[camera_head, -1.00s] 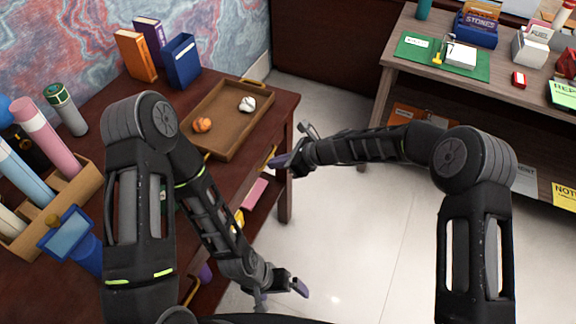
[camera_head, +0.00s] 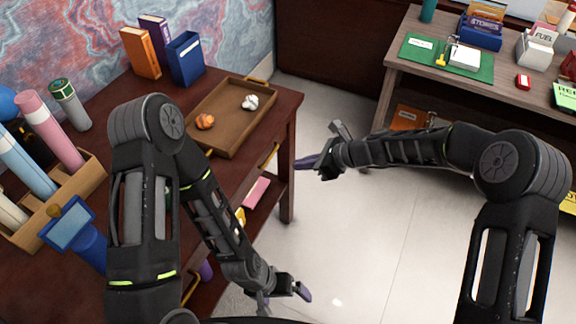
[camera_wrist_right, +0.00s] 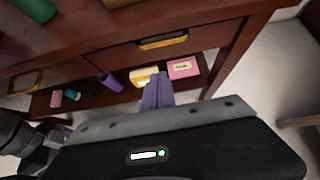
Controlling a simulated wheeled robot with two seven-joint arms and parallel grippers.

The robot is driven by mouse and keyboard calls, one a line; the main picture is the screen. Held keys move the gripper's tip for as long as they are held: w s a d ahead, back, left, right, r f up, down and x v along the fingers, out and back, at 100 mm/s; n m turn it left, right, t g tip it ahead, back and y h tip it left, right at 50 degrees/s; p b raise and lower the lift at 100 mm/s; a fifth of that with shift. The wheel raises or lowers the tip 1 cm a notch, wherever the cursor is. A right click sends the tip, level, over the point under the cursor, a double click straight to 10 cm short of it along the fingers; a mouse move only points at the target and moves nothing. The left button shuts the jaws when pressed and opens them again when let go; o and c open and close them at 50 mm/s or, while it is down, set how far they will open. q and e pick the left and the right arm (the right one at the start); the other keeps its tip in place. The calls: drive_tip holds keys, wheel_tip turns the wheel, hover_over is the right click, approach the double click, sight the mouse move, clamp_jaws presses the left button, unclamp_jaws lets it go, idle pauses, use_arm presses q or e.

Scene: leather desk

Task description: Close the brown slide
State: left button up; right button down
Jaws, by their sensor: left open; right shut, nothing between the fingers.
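The dark brown desk has a wooden drawer front with a gold handle (camera_head: 268,157) below its top. In the right wrist view the drawer front (camera_wrist_right: 112,58) and its handle (camera_wrist_right: 163,42) face me. The front looks about flush with the desk frame, but I cannot tell whether a small gap is left. My right gripper (camera_head: 300,163) is shut and empty, in front of the desk and apart from the handle. Its closed fingers (camera_wrist_right: 157,93) show in the right wrist view. My left gripper (camera_head: 284,297) is open and empty, low in front of the desk.
A brown tray (camera_head: 216,139) with crumpled balls lies on the desktop. A low shelf under the drawer holds a pink box (camera_wrist_right: 183,68), a yellow box (camera_wrist_right: 143,77) and a purple cylinder (camera_wrist_right: 110,82). Clear floor (camera_head: 350,230) lies right of the desk.

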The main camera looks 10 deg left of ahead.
drive_tip(key=v, duration=0.5)
drive_tip(key=shift+s+d+r, duration=0.1)
drive_tip(key=shift+d+r, duration=0.05)
drive_tip(key=shift+d, duration=0.15)
drive_tip(key=s+d+f+n+h, duration=0.3)
drive_tip(key=s+d+f+n, duration=0.1)
drive_tip(key=f+n, duration=0.25)
drive_tip(key=s+d+f+n+h, duration=0.2)
drive_tip(key=s+d+f+n, duration=0.25)
drive_tip(key=f, duration=0.35)
drive_tip(key=s+d+f+n, duration=0.1)
drive_tip(key=s+f+n, duration=0.3)
drive_tip(key=s, duration=0.6)
drive_tip(key=s+d+f+n+g, duration=0.1)
drive_tip(key=s+d+f+n, duration=0.1)
drive_tip(key=s, duration=0.9)
wheel_tip(320, 180, down, 2)
drive_tip(key=shift+f+n+g+h, duration=0.1)
drive_tip(key=shift+n+g+h, duration=0.2)
drive_tip(key=shift+n, duration=0.6)
